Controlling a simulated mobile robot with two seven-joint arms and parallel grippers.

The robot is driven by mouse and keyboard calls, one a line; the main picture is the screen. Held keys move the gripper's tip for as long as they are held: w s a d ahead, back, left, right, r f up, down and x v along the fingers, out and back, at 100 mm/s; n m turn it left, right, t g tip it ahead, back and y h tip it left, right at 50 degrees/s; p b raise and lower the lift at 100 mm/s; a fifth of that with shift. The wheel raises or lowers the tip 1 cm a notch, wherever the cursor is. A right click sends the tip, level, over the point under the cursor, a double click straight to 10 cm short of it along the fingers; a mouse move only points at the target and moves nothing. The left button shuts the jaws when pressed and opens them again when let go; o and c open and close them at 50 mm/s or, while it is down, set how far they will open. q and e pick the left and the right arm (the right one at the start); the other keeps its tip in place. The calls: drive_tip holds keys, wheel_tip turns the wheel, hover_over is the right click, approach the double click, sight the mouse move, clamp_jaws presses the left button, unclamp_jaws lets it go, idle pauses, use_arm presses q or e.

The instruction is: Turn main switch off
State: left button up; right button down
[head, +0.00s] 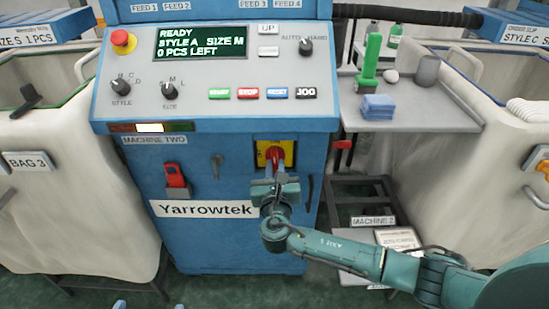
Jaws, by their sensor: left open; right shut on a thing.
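The main switch is a red rotary handle (275,154) on a yellow plate (262,155), low on the front of the blue machine (215,235). The handle looks roughly upright. My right gripper (275,172) comes in from the lower right and is shut on the handle, covering its lower part. The display (201,42) is lit and reads READY, STYLE A, SIZE M, 0 PCS LEFT. A lamp strip (150,128) below the panel has its middle segment lit white.
A small side shelf (425,118) to the right holds blue cloths (377,107) and a green bottle-like item (370,60). Large fabric bins stand on both sides.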

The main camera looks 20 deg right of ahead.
drive_tip(key=shift+n+p, duration=1.4)
drive_tip(key=shift+p, duration=0.25)
drive_tip(key=shift+n+p, duration=0.3)
drive_tip(key=shift+n+p, duration=0.5)
drive_tip(key=shift+p, duration=0.2)
drive_tip(key=shift+n+p, duration=1.3)
drive_tip(key=shift+p, duration=0.05)
drive_tip(key=shift+n, duration=0.3)
drive_tip(key=shift+p, duration=0.3)
